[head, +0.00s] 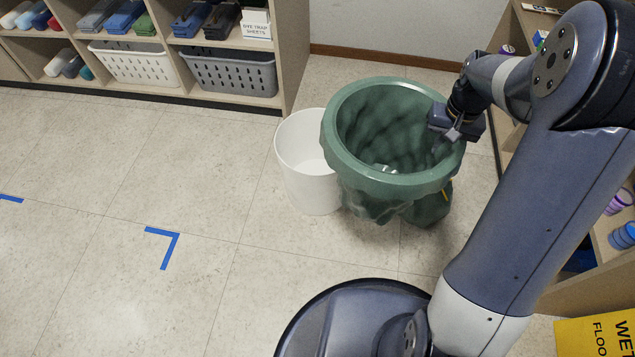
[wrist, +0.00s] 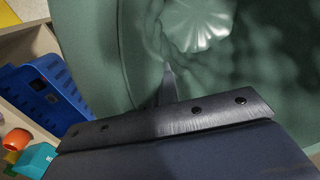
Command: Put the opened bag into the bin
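The green bag (head: 390,185) is open, with a wide round mouth and a thick rim. In the head view it is just right of the white bin (head: 308,165) and overlaps its right side. The bag's bottom bulges down beside the bin, not inside it; whether it touches the floor is unclear. My gripper (head: 444,138) is at the right of the bag's mouth. In the wrist view, its narrow fingertips (wrist: 168,82) are close together at a fold of the bag's green wall (wrist: 110,45), seemingly pinching it. The bag's pale, pleated bottom shows inside.
Shelves with a white basket (head: 135,63) and a grey basket (head: 232,72) stand at the back left. Another shelf lines the right side, with a yellow wet-floor sign (head: 596,335) in front. Blue tape (head: 167,240) marks the clear floor on the left.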

